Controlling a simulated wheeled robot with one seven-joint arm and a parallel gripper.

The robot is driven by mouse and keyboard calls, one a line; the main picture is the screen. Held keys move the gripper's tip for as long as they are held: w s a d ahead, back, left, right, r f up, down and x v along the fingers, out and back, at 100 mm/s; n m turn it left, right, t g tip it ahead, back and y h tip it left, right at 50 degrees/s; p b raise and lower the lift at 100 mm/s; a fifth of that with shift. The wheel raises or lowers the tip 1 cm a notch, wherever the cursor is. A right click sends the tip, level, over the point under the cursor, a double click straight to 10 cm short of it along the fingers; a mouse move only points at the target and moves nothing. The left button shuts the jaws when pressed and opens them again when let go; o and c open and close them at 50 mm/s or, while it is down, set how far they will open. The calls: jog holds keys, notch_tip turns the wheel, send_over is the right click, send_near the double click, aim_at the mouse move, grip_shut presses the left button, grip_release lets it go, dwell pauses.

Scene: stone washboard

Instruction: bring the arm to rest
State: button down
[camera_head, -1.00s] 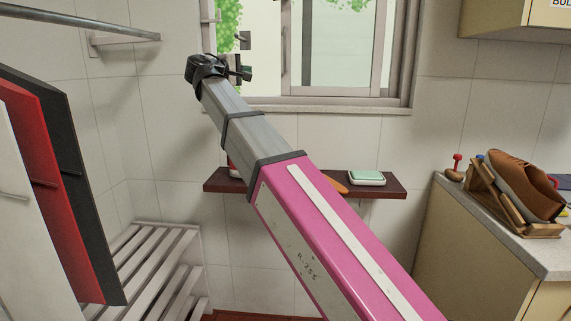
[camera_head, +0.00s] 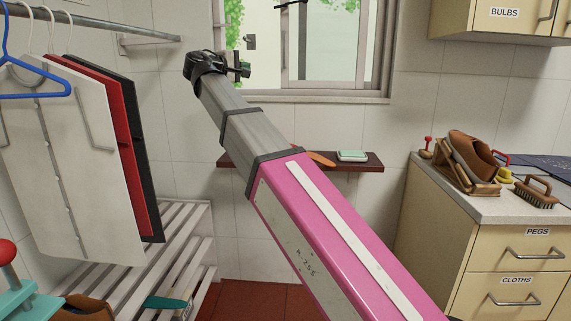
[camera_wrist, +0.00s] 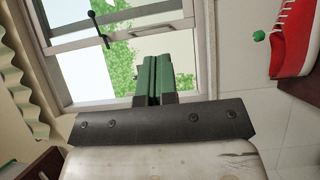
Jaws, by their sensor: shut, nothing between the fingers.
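My arm (camera_head: 300,215), with a pink lower section and a grey upper section, reaches up and away to the left in the head view. My gripper (camera_head: 244,68) is at its far end, raised in front of the window (camera_head: 325,45), and looks small there. In the wrist view the green fingers (camera_wrist: 153,78) are pressed together with nothing between them. The window frame and green leaves show behind them. A red shoe (camera_wrist: 296,40) and a small green thing (camera_wrist: 259,36) show at the right of the wrist view, apart from the fingers.
Shirts on hangers (camera_head: 65,160) and a slatted rack (camera_head: 165,245) stand at left. A dark wall shelf (camera_head: 365,167) holds a green soap dish (camera_head: 352,155). A counter with drawers (camera_head: 480,210) bears a brown shoe (camera_head: 470,155) and a brush (camera_head: 536,191). Red floor shows between.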

jog(key=w+d+f+m+g+y, duration=0.15)
jog(key=d+f, duration=0.45)
jog(key=f, duration=0.8)
jog(key=w+d+f+g+y, duration=0.1)
jog(key=d+f+g, duration=0.35)
jog(key=f, duration=0.95)
jog(key=w+d+f+m+g+y, duration=0.1)
jog(key=d+f+y, duration=0.1)
jog(key=d+f, duration=0.85)
jog(key=s+d+f+m+g+y, duration=0.2)
jog(key=s+f, duration=0.4)
jog(key=f, duration=0.5)
jog(key=s+d+f+m+g+y, duration=0.2)
jog(key=s+d+f, duration=0.3)
jog(key=f, duration=0.6)
jog(key=s+d+f+m+g+y, duration=0.2)
jog(key=s+d+f+m+g, duration=0.1)
jog(key=s+f, duration=0.6)
notch_tip(320, 180, down, 2)
jog(key=shift+s+d+f+m, duration=0.25)
jog(key=shift+d+m, duration=0.2)
jog(key=shift+d, duration=0.3)
jog(key=shift+y, duration=0.25)
